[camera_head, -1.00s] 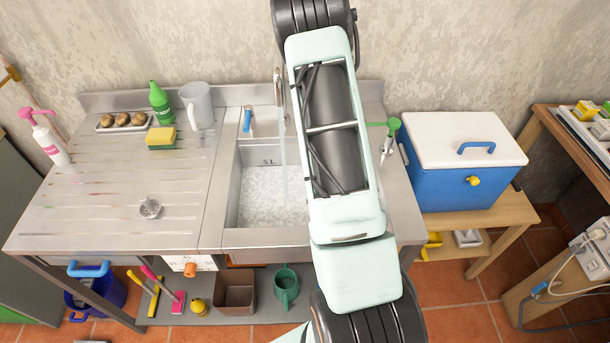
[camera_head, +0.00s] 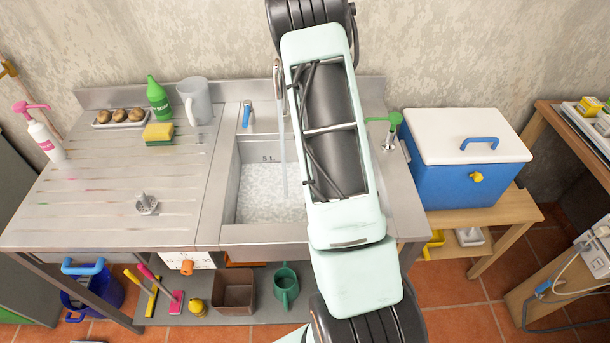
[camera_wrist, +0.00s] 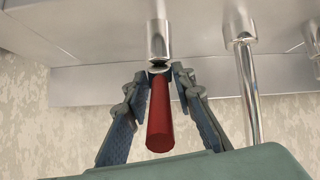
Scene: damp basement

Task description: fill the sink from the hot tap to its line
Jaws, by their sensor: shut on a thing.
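The metal sink (camera_head: 229,190) holds rippled, clear water (camera_head: 270,196). A thin stream (camera_head: 283,165) falls into it from the tall spout (camera_head: 279,85). A line marked "5 L" (camera_head: 267,159) is on the sink's back wall, and the water surface looks below it. In the wrist view my gripper (camera_wrist: 165,75) is shut on the red tap handle (camera_wrist: 160,118), one finger on each side. The chrome spout pipe (camera_wrist: 248,90) shows to its right. In the head view my arm hides the gripper and the red handle. A blue tap handle (camera_head: 247,114) stands left of the spout.
A metal plug or strainer (camera_head: 147,204) lies on the drainboard (camera_head: 95,228). A sponge (camera_head: 159,134), green bottle (camera_head: 158,101) and grey jug (camera_head: 196,103) stand behind it. A green-handled tap (camera_head: 390,132) and blue cool box (camera_head: 462,185) are at the right.

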